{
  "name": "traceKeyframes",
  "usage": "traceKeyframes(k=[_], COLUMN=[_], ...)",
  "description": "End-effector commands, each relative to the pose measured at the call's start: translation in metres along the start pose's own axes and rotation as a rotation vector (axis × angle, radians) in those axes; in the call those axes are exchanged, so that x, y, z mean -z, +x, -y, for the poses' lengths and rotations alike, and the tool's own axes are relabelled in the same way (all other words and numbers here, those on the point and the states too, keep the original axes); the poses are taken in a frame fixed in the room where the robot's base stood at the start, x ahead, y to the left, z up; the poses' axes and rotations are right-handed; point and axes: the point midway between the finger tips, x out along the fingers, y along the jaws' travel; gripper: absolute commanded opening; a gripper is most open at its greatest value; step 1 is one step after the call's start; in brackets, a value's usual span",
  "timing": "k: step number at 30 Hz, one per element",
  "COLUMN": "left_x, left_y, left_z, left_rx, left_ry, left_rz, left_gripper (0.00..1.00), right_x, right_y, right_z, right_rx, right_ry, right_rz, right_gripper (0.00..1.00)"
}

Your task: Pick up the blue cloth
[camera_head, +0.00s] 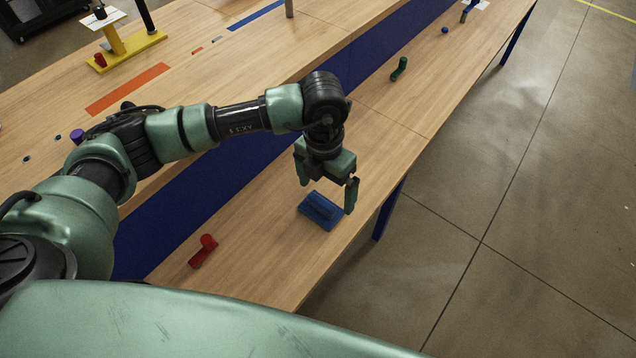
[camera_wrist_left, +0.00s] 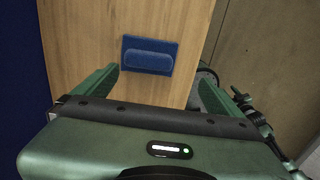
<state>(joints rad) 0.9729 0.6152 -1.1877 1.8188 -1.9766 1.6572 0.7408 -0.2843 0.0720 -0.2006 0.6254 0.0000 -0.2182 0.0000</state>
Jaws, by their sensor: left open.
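The blue cloth (camera_head: 321,211) lies on the wooden table near its right edge, with a raised fold along its middle. My left gripper (camera_head: 327,195) points down over the cloth with its fingers apart and nothing between them. In the left wrist view, the cloth (camera_wrist_left: 149,56) lies ahead of the open left gripper (camera_wrist_left: 160,85), a little beyond the fingertips. I cannot tell the exact height of the fingertips over it. My right gripper does not show.
A red object (camera_head: 203,251) lies on the table nearer to me, and a green object (camera_head: 399,68) lies farther back. A blue panel (camera_head: 190,200) runs along the tabletop's left side. The table edge drops to open floor (camera_head: 480,200) at the right.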

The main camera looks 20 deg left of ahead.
Motion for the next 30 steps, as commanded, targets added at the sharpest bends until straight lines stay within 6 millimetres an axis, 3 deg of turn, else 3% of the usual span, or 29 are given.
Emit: traceKeyframes(k=[4, 11, 20, 28, 29, 30], left_x=[0.001, 0.001, 0.001, 0.0, 0.0, 0.0], left_y=[0.0, 0.024, 0.066, 0.072, 0.072, 0.071], left_z=[-0.013, -0.014, -0.014, -0.014, -0.014, -0.014], left_rx=[-0.068, -0.068, -0.065, -0.066, -0.066, -0.066], left_ry=[0.002, 0.001, 0.001, 0.003, 0.003, 0.003], left_rz=[0.01, 0.01, 0.011, 0.014, 0.014, 0.014], left_gripper=[0.98, 0.98, 0.98, 0.98, 0.95, 0.84], right_x=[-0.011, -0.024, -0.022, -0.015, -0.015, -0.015], right_y=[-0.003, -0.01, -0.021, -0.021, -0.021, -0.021], right_z=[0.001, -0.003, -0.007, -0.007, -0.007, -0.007], right_rx=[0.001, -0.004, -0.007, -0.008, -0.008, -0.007], right_ry=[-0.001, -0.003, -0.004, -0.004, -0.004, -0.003], right_rz=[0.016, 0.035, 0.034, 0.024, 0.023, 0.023], right_gripper=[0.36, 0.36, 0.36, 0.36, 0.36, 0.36])
